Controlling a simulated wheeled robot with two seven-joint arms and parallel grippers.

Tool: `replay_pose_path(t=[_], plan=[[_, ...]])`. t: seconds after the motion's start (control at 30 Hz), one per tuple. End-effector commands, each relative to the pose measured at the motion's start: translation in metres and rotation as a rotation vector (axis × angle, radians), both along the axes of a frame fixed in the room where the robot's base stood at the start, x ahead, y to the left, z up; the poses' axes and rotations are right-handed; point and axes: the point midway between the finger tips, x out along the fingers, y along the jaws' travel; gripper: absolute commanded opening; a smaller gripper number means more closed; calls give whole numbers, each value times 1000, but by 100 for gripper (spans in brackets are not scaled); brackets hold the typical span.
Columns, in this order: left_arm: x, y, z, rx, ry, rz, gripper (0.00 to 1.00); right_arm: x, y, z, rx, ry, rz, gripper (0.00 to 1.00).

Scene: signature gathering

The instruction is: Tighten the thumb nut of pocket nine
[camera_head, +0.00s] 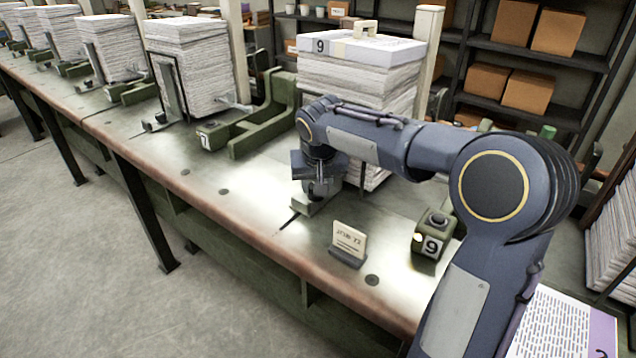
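Pocket nine holds a tall paper stack (345,85) with a white and lilac sheet or board marked 9 (372,50) on top. My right gripper (319,188) points down, low in front of the stack, just above a grey-green base piece (306,206). The thumb nut cannot be made out; the gripper and arm cover that spot. Whether the fingers are shut on it is not clear. My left gripper is not in view.
A small card reading JOB 72 (348,240) stands near the table's front edge. A printed sheet (560,325) is at lower right. The tabletop (215,205) between is clear.

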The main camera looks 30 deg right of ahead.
Motion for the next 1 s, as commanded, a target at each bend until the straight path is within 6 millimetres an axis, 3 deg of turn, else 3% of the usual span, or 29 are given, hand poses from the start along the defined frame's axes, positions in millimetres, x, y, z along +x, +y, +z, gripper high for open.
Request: replay_pose_path(t=[1.0], plan=[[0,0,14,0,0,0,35,9,7,2,-1,-3,-926,11]])
